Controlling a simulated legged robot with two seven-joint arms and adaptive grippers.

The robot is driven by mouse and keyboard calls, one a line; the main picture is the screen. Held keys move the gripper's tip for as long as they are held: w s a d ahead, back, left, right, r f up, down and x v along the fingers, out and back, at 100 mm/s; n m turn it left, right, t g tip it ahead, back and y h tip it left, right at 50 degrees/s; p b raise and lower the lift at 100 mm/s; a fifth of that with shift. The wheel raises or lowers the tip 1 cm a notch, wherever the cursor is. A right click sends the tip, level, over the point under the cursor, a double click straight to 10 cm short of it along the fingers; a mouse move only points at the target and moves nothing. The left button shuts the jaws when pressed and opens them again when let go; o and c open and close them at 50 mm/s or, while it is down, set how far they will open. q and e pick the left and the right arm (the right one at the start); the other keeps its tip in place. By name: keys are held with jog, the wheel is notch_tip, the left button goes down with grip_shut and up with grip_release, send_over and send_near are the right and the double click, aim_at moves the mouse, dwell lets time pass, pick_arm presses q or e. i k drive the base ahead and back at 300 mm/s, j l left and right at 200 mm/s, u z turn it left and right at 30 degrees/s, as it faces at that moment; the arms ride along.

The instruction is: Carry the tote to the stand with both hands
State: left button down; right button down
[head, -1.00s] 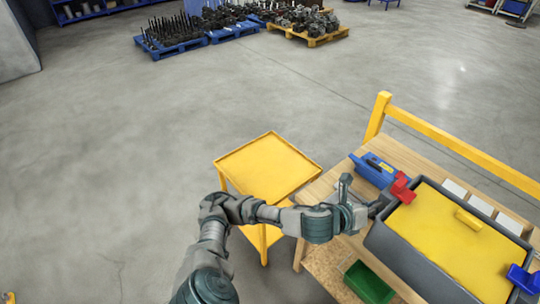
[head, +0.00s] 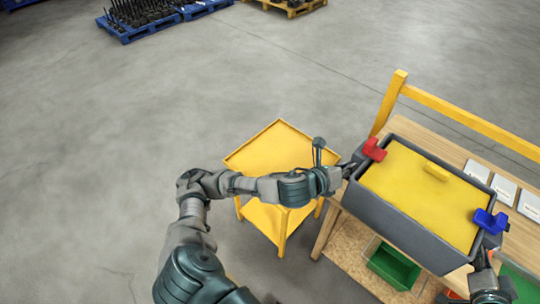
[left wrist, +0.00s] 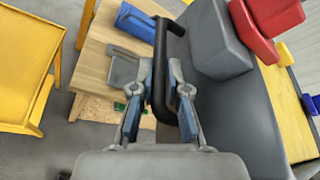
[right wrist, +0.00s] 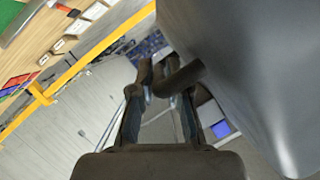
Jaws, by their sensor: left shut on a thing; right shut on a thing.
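The grey tote (head: 400,218) has a yellow lid (head: 415,190), a red latch (head: 374,149) on its left end and a blue latch (head: 489,221) on its right end. It appears raised over the front of the bench. My left gripper (head: 350,168) is shut on the black left handle (left wrist: 161,75). My right gripper (head: 486,264), partly cut off at the lower right, is shut on the right handle (right wrist: 182,79), seen in the right wrist view. The yellow stand (head: 262,152), an empty low table, is left of the tote, behind my left forearm.
The wooden bench (head: 455,133) with a yellow rail (head: 465,120) lies under and behind the tote, with white cards (head: 503,188) on it. A green bin (head: 392,268) is low at its front. Loaded pallets (head: 140,20) are far off; the floor at left is clear.

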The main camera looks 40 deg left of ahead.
aim_at(286, 157)
jog(key=k+j, duration=0.1)
jog(key=j, duration=0.55)
jog(key=k+j, duration=0.1)
jog(key=j, duration=0.55)
jog(key=k+j, duration=0.15)
jog(key=j, duration=0.25)
jog(key=k+j, duration=0.1)
jog(key=j, duration=0.35)
jog(key=k+j, duration=0.15)
jog(key=j, duration=0.25)
jog(key=k+j, duration=0.15)
jog(key=j, duration=0.25)
